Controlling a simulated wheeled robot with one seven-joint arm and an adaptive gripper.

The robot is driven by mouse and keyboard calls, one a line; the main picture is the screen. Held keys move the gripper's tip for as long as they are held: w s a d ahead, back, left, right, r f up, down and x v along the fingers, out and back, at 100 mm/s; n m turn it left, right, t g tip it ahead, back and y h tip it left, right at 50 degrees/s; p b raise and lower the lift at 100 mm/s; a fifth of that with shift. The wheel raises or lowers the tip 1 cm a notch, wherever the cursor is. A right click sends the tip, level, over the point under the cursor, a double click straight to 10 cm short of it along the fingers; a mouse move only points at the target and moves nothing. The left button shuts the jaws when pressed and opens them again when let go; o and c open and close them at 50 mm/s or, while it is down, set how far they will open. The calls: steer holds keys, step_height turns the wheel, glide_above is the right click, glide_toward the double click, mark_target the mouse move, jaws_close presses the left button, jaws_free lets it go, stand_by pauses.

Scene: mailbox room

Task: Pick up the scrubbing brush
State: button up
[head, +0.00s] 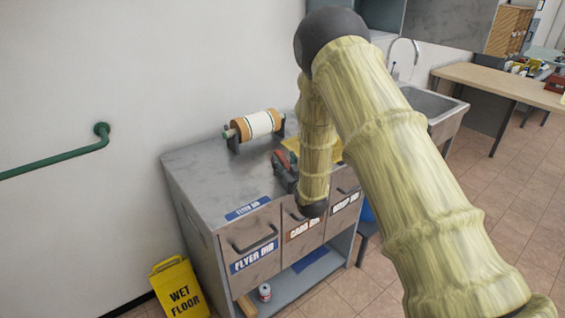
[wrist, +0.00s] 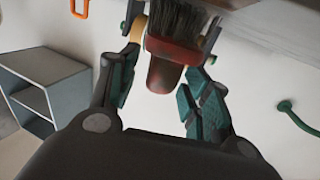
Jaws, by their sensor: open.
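The scrubbing brush shows in the wrist view, with a red body (wrist: 165,72) and dark bristles (wrist: 177,22). My gripper (wrist: 170,50) is open, with one green-padded finger on each side of the brush. A gap shows between the brush's lower red end and the fingers; I cannot tell whether its upper part touches them. In the head view my gripper (head: 283,172) is low over the counter (head: 205,175), near its front edge. The brush is a small reddish patch (head: 281,156) there, mostly hidden by my gripper and arm.
A paper roll on a holder (head: 258,124) stands at the counter's back. A yellow flat item (head: 291,146) lies partly behind my arm. Labelled drawers (head: 256,252) are below. A sink (head: 430,103) is to the right, a wet floor sign (head: 178,290) at front left.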

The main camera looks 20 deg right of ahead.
steer(key=shift+w, duration=1.15)
steer(key=shift+c, duration=0.4)
jaws_close()
steer(key=shift+r, duration=0.1)
